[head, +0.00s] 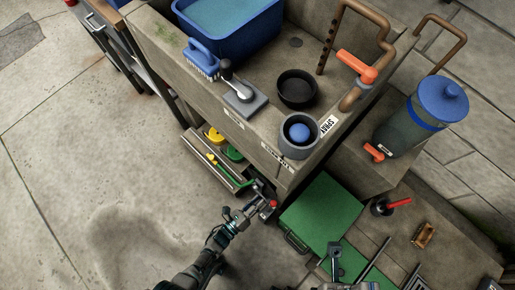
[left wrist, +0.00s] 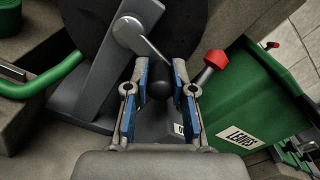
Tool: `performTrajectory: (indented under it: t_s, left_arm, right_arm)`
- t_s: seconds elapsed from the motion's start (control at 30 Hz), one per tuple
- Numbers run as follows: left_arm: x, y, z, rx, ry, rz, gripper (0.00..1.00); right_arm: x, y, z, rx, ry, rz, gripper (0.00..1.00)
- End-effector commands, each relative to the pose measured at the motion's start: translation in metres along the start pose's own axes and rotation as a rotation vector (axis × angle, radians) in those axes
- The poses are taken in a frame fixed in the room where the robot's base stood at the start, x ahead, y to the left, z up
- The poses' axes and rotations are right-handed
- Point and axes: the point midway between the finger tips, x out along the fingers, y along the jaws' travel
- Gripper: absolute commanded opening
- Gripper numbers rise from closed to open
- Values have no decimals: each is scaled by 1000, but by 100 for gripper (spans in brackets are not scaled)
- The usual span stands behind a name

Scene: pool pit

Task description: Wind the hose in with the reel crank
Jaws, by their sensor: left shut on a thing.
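My left gripper (head: 264,198) reaches the front of the bench, low beside the green panel. In the left wrist view my left gripper (left wrist: 160,92) is shut on the black crank knob (left wrist: 160,84), with blue pads on both sides. A grey crank arm (left wrist: 138,36) runs from the grey reel bracket (left wrist: 108,75) toward the knob. A dark round reel disc (left wrist: 88,22) stands behind it. A green hose piece (left wrist: 50,84) curves at the left. The reel is mostly hidden in the head view.
A red knob on a grey stem (left wrist: 213,62) stands close right of my left gripper. The bench (head: 262,120) rises above. Open floor (head: 110,170) lies left.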

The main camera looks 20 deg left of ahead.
Motion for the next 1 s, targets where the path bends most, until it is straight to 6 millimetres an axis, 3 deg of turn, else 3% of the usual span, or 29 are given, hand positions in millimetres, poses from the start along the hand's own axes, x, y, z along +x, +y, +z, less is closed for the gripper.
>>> performTrajectory:
  t_s: [0.57,0.6,0.67,0.7,1.0]
  left_arm:
    - [0,-1,-2,31,2,-3,0]
    - [0,-1,-2,31,2,-3,31]
    - [0,-1,-2,31,2,-3,46]
    - [0,0,-2,31,2,-2,50]
    - [0,0,-1,31,1,-1,50]
  right_arm:
    - [0,0,0,0,-1,1,0]
    - [0,0,0,0,-1,1,0]
    - [0,0,0,0,-1,1,0]
    - [0,0,0,0,-1,1,0]
    - [1,-1,-2,-1,2,-2,0]
